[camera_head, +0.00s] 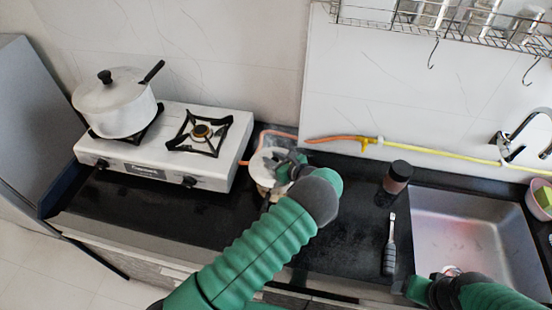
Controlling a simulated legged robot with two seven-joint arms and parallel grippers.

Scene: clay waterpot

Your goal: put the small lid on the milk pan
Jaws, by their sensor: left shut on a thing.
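The small white milk pan (263,176) stands on the dark counter, just right of the stove. My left gripper (282,168) is over the top of the pan and is shut on what looks like the small lid (268,155). My gripper and wrist hide much of the lid and the right side of the pan, so I cannot tell whether the lid sits fully on the rim. My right gripper (418,288) is low at the sink's front left corner; its fingers are not clear.
A white stove (215,177) carries a large lidded pot (115,107) on its left burner; its right burner is bare. An orange hose (325,140) runs behind. A dark-lidded jar (396,178) and a grey-handled tool (390,250) are left of the sink (480,225).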

